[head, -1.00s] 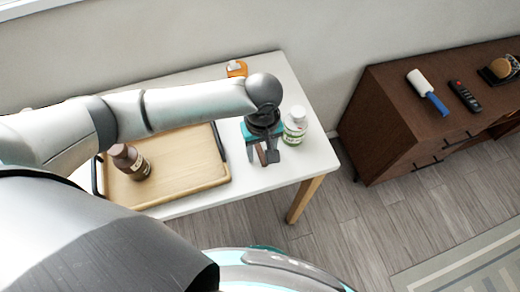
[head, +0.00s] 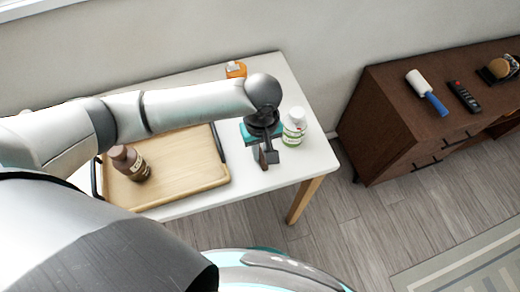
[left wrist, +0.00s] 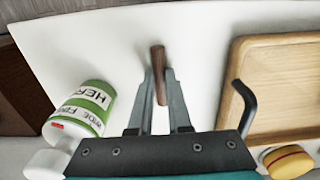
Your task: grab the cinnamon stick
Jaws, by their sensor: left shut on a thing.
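The cinnamon stick (left wrist: 158,72) is a thin brown stick, seen in the left wrist view between my left gripper's fingers. My left gripper (left wrist: 161,85) is shut on it, with the stick's end sticking out past the fingertips. In the head view my left gripper (head: 265,158) is over the right part of the white table (head: 288,176), and only a small brown bit of the stick shows beside the fingers. I cannot tell whether the stick still touches the table. My right gripper is not in view.
A white bottle with a green label (head: 294,128) stands close to the right of the gripper. A wooden tray (head: 190,190) with a brown bottle (head: 130,162) lies to the left. An orange item (head: 236,70) is at the back. A dark cabinet (head: 385,125) stands apart to the right.

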